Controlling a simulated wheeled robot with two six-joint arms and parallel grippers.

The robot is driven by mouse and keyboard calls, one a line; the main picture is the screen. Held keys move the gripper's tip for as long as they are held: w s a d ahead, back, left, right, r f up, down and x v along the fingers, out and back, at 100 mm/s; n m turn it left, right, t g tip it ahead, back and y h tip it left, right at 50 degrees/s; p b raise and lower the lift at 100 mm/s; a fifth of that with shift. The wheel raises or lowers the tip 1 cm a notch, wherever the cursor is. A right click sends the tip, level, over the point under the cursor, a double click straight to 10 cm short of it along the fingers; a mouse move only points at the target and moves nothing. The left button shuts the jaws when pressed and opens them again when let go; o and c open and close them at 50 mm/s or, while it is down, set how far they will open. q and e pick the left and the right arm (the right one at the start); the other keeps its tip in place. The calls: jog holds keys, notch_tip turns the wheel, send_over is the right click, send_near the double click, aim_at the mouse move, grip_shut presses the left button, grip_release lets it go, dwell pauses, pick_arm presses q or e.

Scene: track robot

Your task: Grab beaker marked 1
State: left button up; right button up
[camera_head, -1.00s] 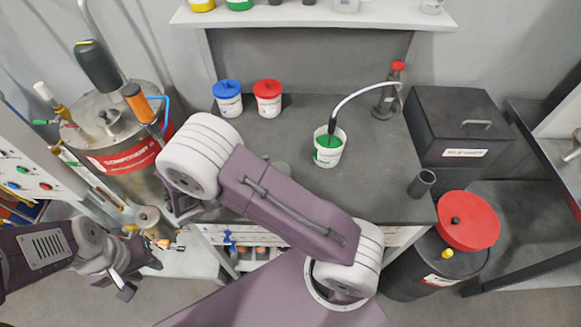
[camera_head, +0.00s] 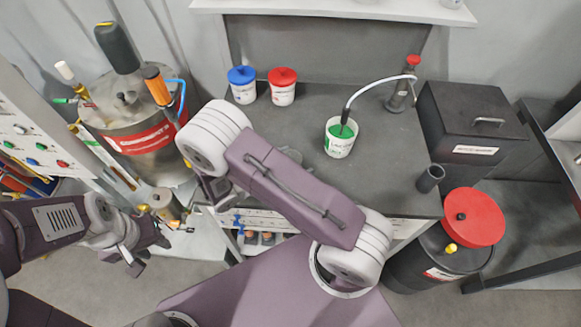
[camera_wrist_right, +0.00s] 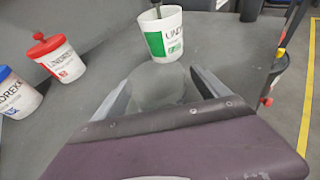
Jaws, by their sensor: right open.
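A clear glass beaker (camera_wrist_right: 160,88) stands on the grey bench in the right wrist view, between the two fingers of my right gripper (camera_wrist_right: 160,98). The fingers are spread, one on each side, and I see no grip on it. No number on the beaker is readable. In the head view the glass beaker (camera_head: 292,155) is partly hidden behind my right arm, and the right gripper is hidden there. My left gripper (camera_head: 148,256) is at the lower left, its fingers apart and empty, clear of the bench.
A white tub with green contents (camera_head: 340,145) stands just behind the beaker, a hose reaching into it. Tubs with a blue lid (camera_head: 242,88) and a red lid (camera_head: 282,90) are further left. A dark cup (camera_head: 430,178) and black box (camera_head: 470,120) stand at right.

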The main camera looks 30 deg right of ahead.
jog(key=shift+x, duration=1.1)
jog(key=shift+a, duration=0.1)
jog(key=c, duration=1.4)
jog(key=shift+r, duration=0.1)
jog(key=shift+c, duration=0.2)
